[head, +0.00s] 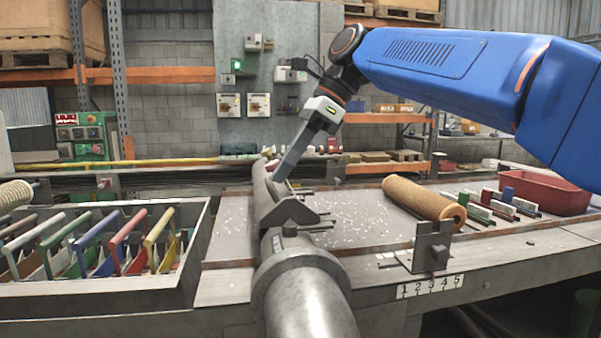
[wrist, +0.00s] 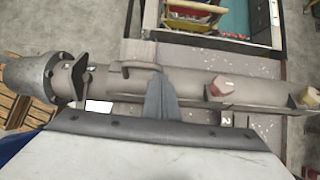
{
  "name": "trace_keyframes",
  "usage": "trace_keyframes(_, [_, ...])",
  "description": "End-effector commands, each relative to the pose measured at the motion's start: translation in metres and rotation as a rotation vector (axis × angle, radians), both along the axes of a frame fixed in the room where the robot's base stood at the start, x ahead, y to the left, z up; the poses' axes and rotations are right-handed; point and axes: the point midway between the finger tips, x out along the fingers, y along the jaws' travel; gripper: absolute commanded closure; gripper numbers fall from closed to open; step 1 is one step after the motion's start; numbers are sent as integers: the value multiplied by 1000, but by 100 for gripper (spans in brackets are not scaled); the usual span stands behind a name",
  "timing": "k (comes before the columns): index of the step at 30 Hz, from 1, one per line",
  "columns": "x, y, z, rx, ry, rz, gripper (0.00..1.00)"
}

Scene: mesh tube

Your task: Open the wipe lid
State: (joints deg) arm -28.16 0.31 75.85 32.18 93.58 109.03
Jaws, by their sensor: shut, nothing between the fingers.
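I cannot make out a wipe lid in either view. My gripper (head: 279,177) is shut and empty, with its fingers pointing down to the long grey metal tube (head: 262,194) on the bench. The same tube (wrist: 205,85) runs across the wrist view, and my shut fingers (wrist: 160,82) overlap its near side at the middle. Whether they touch it I cannot tell. A curved grey bracket or flap (wrist: 138,52) sits on the tube just beyond my fingers. A wide round flange (wrist: 30,78) closes the left end.
A divided tray (head: 95,283) with several coloured handles stands at the left. A tan mesh roll (head: 420,199) lies to the right, behind an upright grey bracket (head: 428,248). Several small blocks and a red bin (head: 548,192) are farther right. The speckled bench top (head: 350,215) between has free room.

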Motion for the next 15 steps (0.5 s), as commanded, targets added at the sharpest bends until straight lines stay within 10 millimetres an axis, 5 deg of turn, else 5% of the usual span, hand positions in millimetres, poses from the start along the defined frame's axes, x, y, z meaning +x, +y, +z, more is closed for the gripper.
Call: trace_keyframes(15, [-18,52,14,-53,-14,4,100])
